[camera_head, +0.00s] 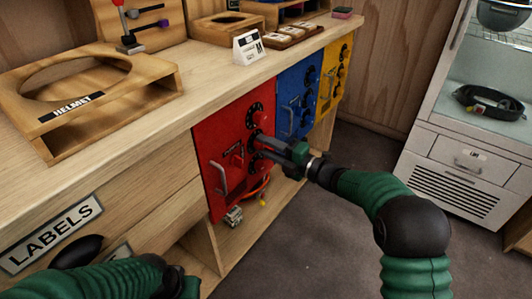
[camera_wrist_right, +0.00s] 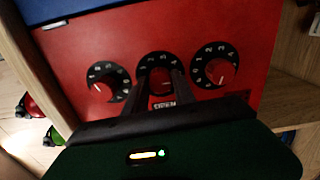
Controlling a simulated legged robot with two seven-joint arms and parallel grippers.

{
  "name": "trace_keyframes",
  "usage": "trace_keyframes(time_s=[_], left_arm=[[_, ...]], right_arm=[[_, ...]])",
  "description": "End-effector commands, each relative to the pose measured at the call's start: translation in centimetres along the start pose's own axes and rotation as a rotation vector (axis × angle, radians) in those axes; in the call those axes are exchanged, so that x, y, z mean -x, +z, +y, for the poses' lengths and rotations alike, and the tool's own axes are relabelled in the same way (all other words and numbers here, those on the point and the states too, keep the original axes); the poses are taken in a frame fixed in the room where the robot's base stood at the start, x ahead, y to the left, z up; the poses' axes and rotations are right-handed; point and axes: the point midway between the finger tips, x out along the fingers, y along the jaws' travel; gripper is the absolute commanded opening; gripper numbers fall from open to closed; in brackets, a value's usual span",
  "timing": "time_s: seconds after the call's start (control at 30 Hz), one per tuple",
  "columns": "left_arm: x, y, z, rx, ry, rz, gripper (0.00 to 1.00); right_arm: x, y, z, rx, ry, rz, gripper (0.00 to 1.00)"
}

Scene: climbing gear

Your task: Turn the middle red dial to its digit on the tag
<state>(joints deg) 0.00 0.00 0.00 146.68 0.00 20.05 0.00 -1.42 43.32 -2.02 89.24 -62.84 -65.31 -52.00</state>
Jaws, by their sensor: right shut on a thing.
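The red locker door (camera_head: 222,140) carries a column of dials and a grey handle (camera_head: 220,180). My right gripper (camera_head: 262,146) reaches the dials from the right. In the right wrist view, the middle red dial (camera_wrist_right: 160,72) has a black numbered ring, and the right gripper's fingers (camera_wrist_right: 162,92) straddle its red knob, shut on it. The fingers partly cover its digits, so its setting is unclear. Another dial (camera_wrist_right: 108,82) is on its left and one (camera_wrist_right: 214,70) on its right. My left gripper (camera_head: 178,286) is low at the left, its fingers unclear.
Blue (camera_head: 298,98) and yellow (camera_head: 335,75) doors with dials stand beyond the red one. A white card (camera_head: 248,47) stands on the counter; its print is unreadable. A wooden helmet stand (camera_head: 150,88) is at left. Gear lies below the red door. A glass-fronted cabinet (camera_head: 465,160) stands right.

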Motion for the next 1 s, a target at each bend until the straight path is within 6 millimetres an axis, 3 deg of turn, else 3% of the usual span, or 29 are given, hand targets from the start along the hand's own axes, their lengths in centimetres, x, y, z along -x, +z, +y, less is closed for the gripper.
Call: trace_keyframes(time_s=[0.03, 0.5, 1.0], left_arm=[[-1.1, 0.2, 0.0, 0.000, 0.000, 0.000, 0.36], [-5.8, 1.4, 0.0, 0.000, 0.000, 0.000, 0.36], [-8.3, 1.9, 0.0, 0.000, 0.000, 0.000, 0.36]], right_arm=[[0.1, -0.3, -1.3, 0.039, -0.013, 0.006, 0.00], [0.0, -0.2, -1.4, 0.464, -0.013, 0.007, 0.00], [0.0, -0.2, -1.1, 0.697, -0.013, 0.009, 0.00]])
